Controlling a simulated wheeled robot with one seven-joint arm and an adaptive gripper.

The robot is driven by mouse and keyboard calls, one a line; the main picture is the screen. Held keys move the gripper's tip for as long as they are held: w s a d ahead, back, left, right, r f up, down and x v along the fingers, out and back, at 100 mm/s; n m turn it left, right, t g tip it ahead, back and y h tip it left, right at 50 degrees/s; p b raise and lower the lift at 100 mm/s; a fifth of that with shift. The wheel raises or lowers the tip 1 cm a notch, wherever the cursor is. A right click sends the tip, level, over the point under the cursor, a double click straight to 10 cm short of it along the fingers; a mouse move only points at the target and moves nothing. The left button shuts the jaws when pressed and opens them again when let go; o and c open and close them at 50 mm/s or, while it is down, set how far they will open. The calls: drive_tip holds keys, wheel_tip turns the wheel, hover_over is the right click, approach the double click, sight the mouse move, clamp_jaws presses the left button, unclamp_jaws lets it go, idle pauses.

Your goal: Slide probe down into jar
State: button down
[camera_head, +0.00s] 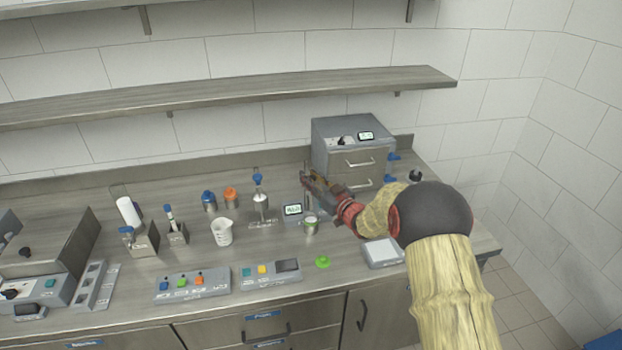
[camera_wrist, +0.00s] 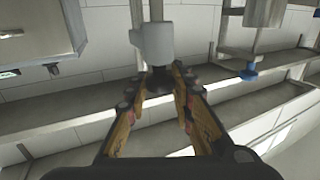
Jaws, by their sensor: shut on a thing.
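My gripper (camera_head: 310,178) is above the bench, over a small jar (camera_head: 311,228) with a pale green rim. The probe's shaft runs away from the fingers to the picture's edge. In the head view the thin probe (camera_head: 308,201) hangs about upright below my gripper, just above or at the jar's mouth. I cannot tell whether its tip is inside. A meter with a lit display (camera_head: 293,210) stands left of the jar.
A grey drawer unit (camera_head: 350,150) stands close behind my gripper. A metal dispenser (camera_head: 261,200) with a blue top and a white beaker (camera_head: 222,232) stand to the left. A green lid (camera_head: 323,262) lies in front, and a scale (camera_head: 382,252) stands right. A shelf (camera_head: 230,95) hangs above.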

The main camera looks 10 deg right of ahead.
sight(311, 194)
idle(0.4)
wheel_tip(311, 194, down, 7)
drive_tip(key=b, duration=0.4)
drive_tip(key=shift+f, duration=0.1)
drive_tip(key=c, duration=1.6)
unclamp_jaws()
drive_tip(key=shift+o, duration=0.2)
drive_tip(key=shift+s, duration=0.1)
drive_tip(key=v, duration=1.1)
drive_tip(key=shift+s+d, duration=0.2)
drive_tip(key=shift+s, duration=0.15)
